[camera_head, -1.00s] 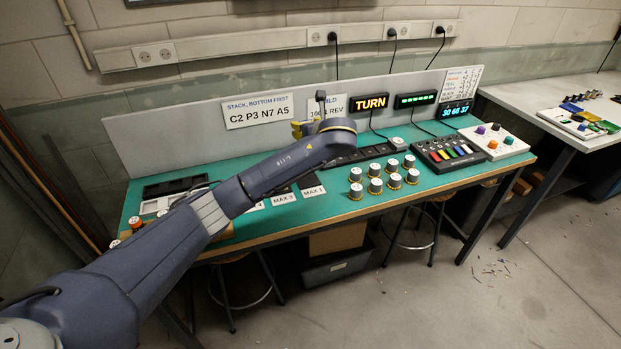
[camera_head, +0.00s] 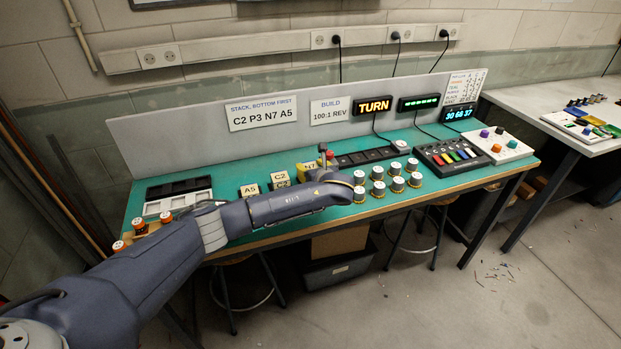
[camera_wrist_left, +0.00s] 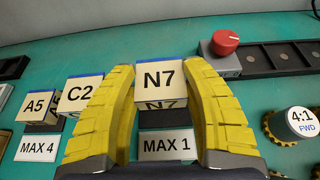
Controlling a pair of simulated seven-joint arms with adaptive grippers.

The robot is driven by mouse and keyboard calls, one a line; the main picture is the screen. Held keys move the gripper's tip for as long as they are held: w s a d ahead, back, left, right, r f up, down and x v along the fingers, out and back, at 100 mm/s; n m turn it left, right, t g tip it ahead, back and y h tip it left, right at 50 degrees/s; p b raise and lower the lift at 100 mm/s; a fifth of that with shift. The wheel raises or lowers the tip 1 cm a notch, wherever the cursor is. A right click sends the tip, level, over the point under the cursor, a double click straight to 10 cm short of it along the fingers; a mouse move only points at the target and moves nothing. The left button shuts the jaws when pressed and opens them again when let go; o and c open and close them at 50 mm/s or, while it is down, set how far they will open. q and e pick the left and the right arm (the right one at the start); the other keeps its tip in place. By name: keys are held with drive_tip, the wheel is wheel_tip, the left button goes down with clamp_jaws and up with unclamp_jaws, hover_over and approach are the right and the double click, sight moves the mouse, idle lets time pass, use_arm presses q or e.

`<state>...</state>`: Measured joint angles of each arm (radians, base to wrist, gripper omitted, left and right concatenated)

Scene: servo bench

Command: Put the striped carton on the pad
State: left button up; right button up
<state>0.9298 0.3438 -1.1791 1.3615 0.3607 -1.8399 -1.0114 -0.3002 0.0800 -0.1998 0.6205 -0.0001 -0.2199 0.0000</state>
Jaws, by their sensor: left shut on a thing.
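No carton with clear stripes shows; the nearest things are cream lettered blocks with blue edges. My left gripper (camera_head: 312,168) has its yellow fingers on both sides of the block N7 (camera_wrist_left: 162,80) and is shut on it. The N7 block also shows in the head view (camera_head: 309,167). Below it in the wrist view are a dark pad (camera_wrist_left: 163,119) and a MAX 1 label (camera_wrist_left: 166,146). Whether the block touches the pad cannot be told. Blocks C2 (camera_wrist_left: 79,94) and A5 (camera_wrist_left: 38,106) stand to its left. My right gripper is not in view.
A red knob (camera_wrist_left: 225,42) on a dark rail lies behind and to the right. Several round silver gear canisters (camera_head: 378,188) stand to the right of my gripper. A black-and-white tray (camera_head: 179,194) is on the left of the green bench (camera_head: 230,172).

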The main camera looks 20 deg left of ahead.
use_arm(q)
drive_tip(key=shift+f, duration=2)
drive_tip(key=shift+f, duration=0.3)
drive_tip(key=o, duration=1.1)
drive_tip(key=shift+f, duration=0.1)
drive_tip(key=shift+o, duration=0.2)
drive_tip(key=shift+r, duration=0.4)
drive_tip(key=v, duration=1.2)
drive_tip(key=shift+s+f, duration=0.1)
